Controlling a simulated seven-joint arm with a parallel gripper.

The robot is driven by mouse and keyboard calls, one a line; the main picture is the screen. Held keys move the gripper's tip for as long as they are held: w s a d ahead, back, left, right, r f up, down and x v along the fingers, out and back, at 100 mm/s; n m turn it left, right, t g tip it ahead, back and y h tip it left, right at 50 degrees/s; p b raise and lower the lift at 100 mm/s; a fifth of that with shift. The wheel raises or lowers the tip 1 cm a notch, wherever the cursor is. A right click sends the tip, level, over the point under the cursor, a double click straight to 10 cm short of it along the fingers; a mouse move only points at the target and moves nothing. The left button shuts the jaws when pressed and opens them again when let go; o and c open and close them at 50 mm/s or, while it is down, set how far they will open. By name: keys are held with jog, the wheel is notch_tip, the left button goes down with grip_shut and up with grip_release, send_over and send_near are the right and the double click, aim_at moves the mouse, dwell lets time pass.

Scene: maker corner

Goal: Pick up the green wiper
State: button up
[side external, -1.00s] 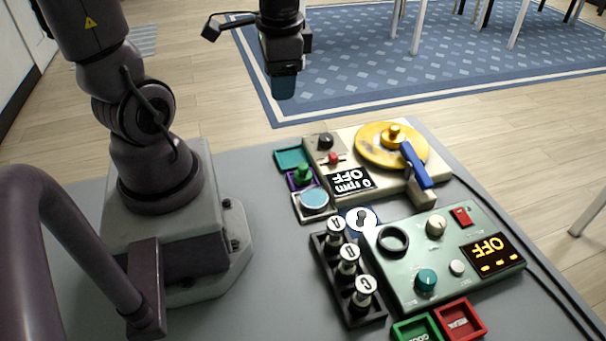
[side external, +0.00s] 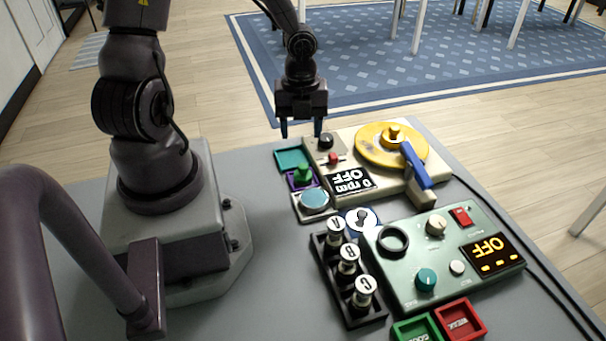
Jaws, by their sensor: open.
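The green wiper (side external: 303,171) looks like a small green knob-topped piece. It sits upright in a small purple tray (side external: 293,184), between the teal tray and a round light-blue pad. My gripper (side external: 301,131) is open and empty, with its two blue fingertips pointing down. In the picture it is just above the wiper and behind the teal tray (side external: 291,158). Its exact height over the table is hard to tell.
The light-blue pad (side external: 314,199) is close in front of the wiper. A cream machine (side external: 345,150) with a yellow disc (side external: 376,147) stands close on the right.

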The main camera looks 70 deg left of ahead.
aim_at(303, 165)
jog(key=shift+w+f, duration=0.2)
jog(key=shift+f, duration=4.6)
jog(key=c, duration=1)
notch_tip(303, 165, up, 10)
